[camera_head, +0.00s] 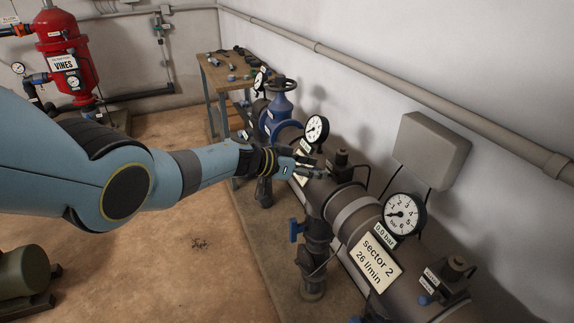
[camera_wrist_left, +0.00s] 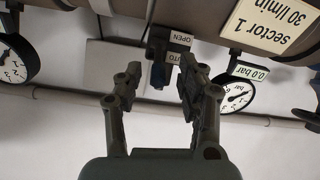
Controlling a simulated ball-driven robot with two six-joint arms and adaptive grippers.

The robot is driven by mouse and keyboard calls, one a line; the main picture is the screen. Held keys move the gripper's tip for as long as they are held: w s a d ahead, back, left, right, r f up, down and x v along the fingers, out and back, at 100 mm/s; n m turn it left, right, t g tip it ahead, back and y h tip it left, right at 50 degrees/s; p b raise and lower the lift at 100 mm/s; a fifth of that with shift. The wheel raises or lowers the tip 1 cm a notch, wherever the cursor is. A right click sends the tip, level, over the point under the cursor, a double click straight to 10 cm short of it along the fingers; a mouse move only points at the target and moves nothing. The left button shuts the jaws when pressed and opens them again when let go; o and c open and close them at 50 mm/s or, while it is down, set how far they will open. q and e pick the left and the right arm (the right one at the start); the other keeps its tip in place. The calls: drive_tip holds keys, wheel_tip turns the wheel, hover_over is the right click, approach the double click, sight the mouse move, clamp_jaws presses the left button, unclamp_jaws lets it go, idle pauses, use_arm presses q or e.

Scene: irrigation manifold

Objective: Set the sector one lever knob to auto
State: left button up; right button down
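My left gripper (camera_head: 318,167) reaches over the big pipe from the left, at the sector one valve head (camera_head: 341,162). In the left wrist view, which is upside down, the gripper (camera_wrist_left: 160,68) is open. A small blue lever knob (camera_wrist_left: 158,76) shows between the fingertips, with no clear contact. An OPEN label (camera_wrist_left: 180,38) and a partly covered AUTO label (camera_wrist_left: 173,58) sit beside it. The sector 1 sign (camera_wrist_left: 277,22) is at upper right. In the head view the knob is mostly hidden by the fingers, and its setting cannot be read. My right gripper is out of view.
The sector 2 gauge (camera_head: 403,214) and sign (camera_head: 375,262) stand nearer on the pipe. Another gauge (camera_head: 317,130) and a blue handwheel valve (camera_head: 280,105) are beyond the gripper. A grey wall box (camera_head: 431,150) hangs at right. The floor at left is mostly clear.

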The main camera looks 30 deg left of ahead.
use_arm(q)
drive_tip(key=v, duration=1.1)
drive_tip(key=shift+d, duration=0.1)
drive_tip(key=s+d+f+n+y+b, duration=0.15)
drive_tip(key=s+f+b, duration=0.35)
drive_tip(key=f, duration=0.6)
drive_tip(key=s+d+f+n+b, duration=0.1)
drive_tip(key=s+f+n+b, duration=0.2)
drive_tip(key=s+f, duration=0.55)
drive_tip(key=s+d+f+n+y+b, duration=0.15)
drive_tip(key=s+f+b, duration=0.3)
drive_tip(key=f, duration=0.85)
drive_tip(key=s+a+f+n+g+y+b, duration=0.1)
drive_tip(key=s+a+f+y+b, duration=0.1)
drive_tip(key=s+f, duration=0.5)
drive_tip(key=s+a+f+n+g+y+b, duration=0.1)
drive_tip(key=s+a+f+n+b, duration=0.15)
drive_tip(key=s+f, duration=0.55)
drive_tip(key=s+f+m+g+y+b, duration=0.1)
drive_tip(key=s+f+m+g, duration=0.1)
drive_tip(key=s, duration=0.8)
drive_tip(key=s+f+m+g+y, duration=0.1)
drive_tip(key=s+f+g, duration=0.4)
drive_tip(key=s, duration=0.6)
wheel_tip(320, 180, down, 2)
drive_tip(key=shift+s+f+m+b, duration=0.15)
drive_tip(key=shift+s+m+b, duration=0.15)
drive_tip(key=shift+m, duration=0.55)
drive_tip(key=shift+w, duration=0.15)
